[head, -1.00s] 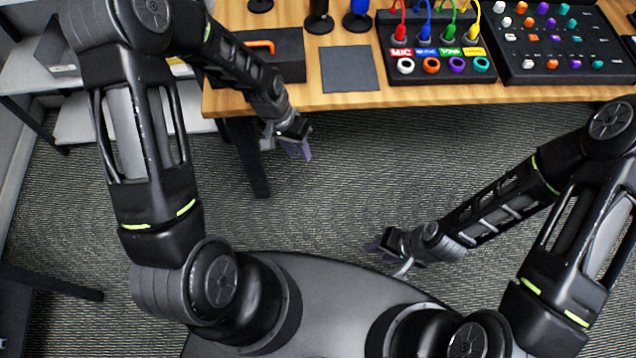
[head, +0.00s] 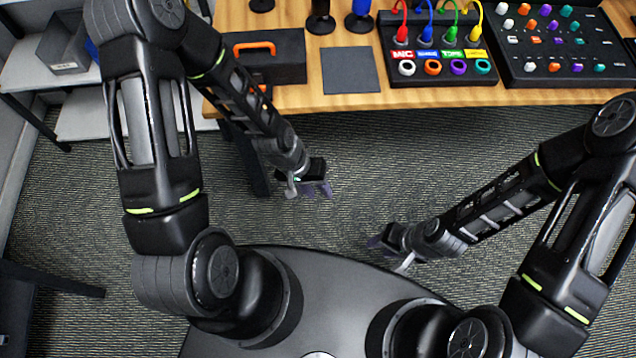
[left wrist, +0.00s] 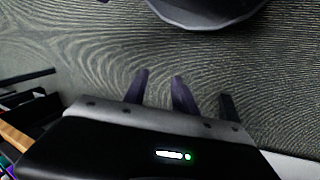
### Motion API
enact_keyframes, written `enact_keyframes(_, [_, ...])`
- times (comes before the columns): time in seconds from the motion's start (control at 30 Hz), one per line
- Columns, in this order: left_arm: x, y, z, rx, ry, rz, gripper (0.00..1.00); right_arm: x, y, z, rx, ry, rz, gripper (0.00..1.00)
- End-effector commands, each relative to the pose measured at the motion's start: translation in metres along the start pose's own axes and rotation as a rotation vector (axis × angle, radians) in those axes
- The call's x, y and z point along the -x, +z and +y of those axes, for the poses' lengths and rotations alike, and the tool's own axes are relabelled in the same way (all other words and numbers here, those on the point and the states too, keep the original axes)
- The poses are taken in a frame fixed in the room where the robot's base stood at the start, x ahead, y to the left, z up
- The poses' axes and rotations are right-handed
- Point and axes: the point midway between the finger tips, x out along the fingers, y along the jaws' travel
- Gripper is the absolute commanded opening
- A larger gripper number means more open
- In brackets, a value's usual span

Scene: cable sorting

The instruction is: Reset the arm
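My left gripper (head: 318,188) hangs over the carpeted floor, in front of the table edge and clear of it. In the left wrist view its purple fingers (left wrist: 160,84) stand apart with nothing between them, and carpet shows past them. My right gripper (head: 380,242) is low over the floor near my base, pointing left. Its fingers are dark and small, and I cannot make out a gap. No object shows in either gripper.
The wooden table (head: 420,97) holds a black panel with coloured cables (head: 435,72), a knob panel (head: 560,72), a dark mat (head: 351,72) and a black case with an orange handle (head: 285,68). A shelf (head: 85,120) stands left. Carpet between the grippers is clear.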

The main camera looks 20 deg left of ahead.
Motion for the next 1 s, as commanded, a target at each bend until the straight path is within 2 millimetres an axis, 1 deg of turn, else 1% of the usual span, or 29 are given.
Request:
enact_keyframes(0.3, [0.000, -0.001, 0.000, -0.002, 0.000, 0.003, 0.33, 0.000, 0.001, 0.000, 0.000, 0.000, -0.002, 0.36])
enact_keyframes(0.4, [0.000, -0.010, 0.001, -0.007, 0.005, 0.049, 0.33, 0.000, 0.001, 0.000, 0.000, 0.000, -0.002, 0.36])
enact_keyframes(0.47, [-0.005, -0.007, 0.004, -0.004, 0.011, 0.079, 0.33, 0.000, 0.001, 0.000, 0.000, 0.000, -0.002, 0.36])
enact_keyframes(0.53, [-0.017, 0.009, 0.008, 0.006, 0.017, 0.098, 0.33, 0.000, 0.001, 0.000, 0.000, 0.000, -0.002, 0.36])
enact_keyframes(0.6, [-0.034, 0.040, 0.012, 0.017, 0.016, 0.086, 0.33, 0.000, 0.001, 0.000, 0.000, 0.000, -0.002, 0.36])
enact_keyframes(0.7, [-0.046, 0.072, 0.014, 0.026, 0.012, 0.044, 0.33, 0.000, 0.001, 0.000, 0.000, 0.000, -0.002, 0.36])
enact_keyframes(0.73, [-0.048, 0.079, 0.015, 0.026, 0.011, 0.031, 0.33, 0.000, 0.000, 0.000, 0.000, 0.000, -0.002, 0.36])
enact_keyframes(0.8, [-0.051, 0.088, 0.016, 0.023, 0.012, 0.010, 0.33, 0.000, 0.001, 0.000, 0.000, 0.000, -0.002, 0.36])
enact_keyframes(0.83, [-0.052, 0.089, 0.016, 0.022, 0.012, 0.007, 0.33, 0.000, 0.001, 0.000, 0.000, 0.000, -0.002, 0.36])
enact_keyframes(1.0, [-0.052, 0.089, 0.016, 0.021, 0.013, 0.007, 0.33, 0.000, 0.001, 0.000, 0.000, 0.000, -0.002, 0.36])
